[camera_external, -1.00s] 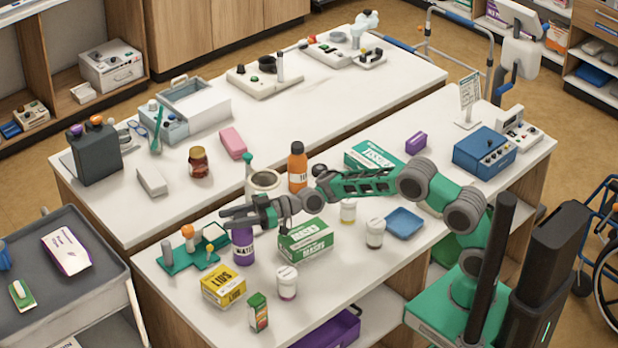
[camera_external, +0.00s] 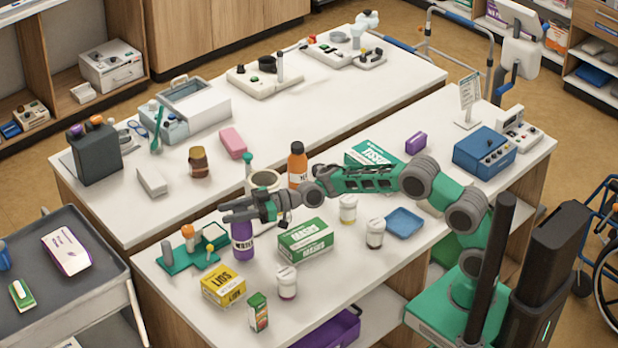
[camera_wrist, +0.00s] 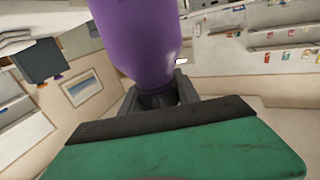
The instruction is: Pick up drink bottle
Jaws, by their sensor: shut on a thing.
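The purple drink bottle (camera_external: 243,248) with a white label hangs upright under my gripper (camera_external: 240,212) near the front left of the near counter. My gripper is shut on its upper end, and the fingers hide the bottle's top. In the wrist view the purple bottle (camera_wrist: 142,40) fills the upper middle, with the dark jaws (camera_wrist: 160,98) around its narrow end. The bottle seems slightly above the counter, but the gap is hard to see.
A green rack (camera_external: 195,250) stands close to the left. A yellow box (camera_external: 223,286), a green-white box (camera_external: 306,240) and a white jar (camera_external: 287,283) are close by. An orange bottle (camera_external: 297,166) and a grey-rimmed cup (camera_external: 265,181) stand behind.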

